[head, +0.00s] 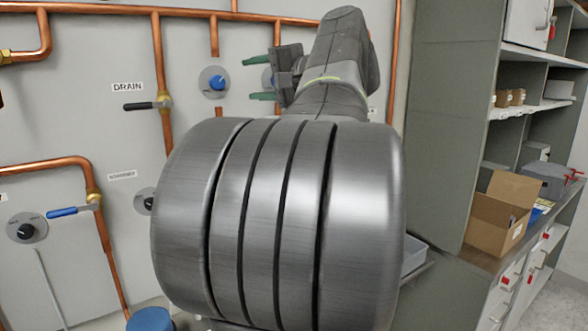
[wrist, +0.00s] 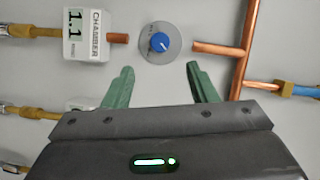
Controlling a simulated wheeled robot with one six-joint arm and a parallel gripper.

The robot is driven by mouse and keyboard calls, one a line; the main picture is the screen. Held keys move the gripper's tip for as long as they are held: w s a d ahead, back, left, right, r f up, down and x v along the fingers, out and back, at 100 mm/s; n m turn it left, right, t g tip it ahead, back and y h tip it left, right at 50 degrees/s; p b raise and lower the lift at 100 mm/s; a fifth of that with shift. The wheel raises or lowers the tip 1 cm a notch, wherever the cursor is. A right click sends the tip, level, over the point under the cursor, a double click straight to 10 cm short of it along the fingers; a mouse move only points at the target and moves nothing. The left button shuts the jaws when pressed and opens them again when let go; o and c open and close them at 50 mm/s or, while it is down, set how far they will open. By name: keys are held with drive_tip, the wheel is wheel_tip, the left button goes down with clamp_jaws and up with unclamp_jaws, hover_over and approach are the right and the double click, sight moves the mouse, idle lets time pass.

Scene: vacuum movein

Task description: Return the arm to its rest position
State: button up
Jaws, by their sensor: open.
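My arm (head: 328,75) is raised and stretched out towards the wall with the copper pipes. My gripper (head: 250,78) is at its far end, with green fingers spread apart and nothing between them. In the wrist view my gripper (wrist: 160,72) is open and empty. A blue knob on a round grey dial (wrist: 159,41) is on the wall just beyond the fingertips, between them in the picture. The fingers do not appear to touch it. The lower part of my arm is hidden in the head view.
Copper pipes (head: 159,65) run along the wall, with a black-handled drain valve (head: 140,106) and a blue-handled valve (head: 66,211). A white chamber box (wrist: 84,34) is left of the knob. Grey shelving (head: 452,130) and an open cardboard box (head: 488,228) stand right.

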sight(220, 82)
drive_tip(key=p+x, duration=0.1)
drive_tip(key=x, duration=0.8)
drive_tip(key=shift+w+a+p, duration=0.15)
drive_tip(key=shift+a+p, duration=0.15)
drive_tip(key=shift+p, duration=0.05)
drive_tip(key=shift+d, duration=0.15)
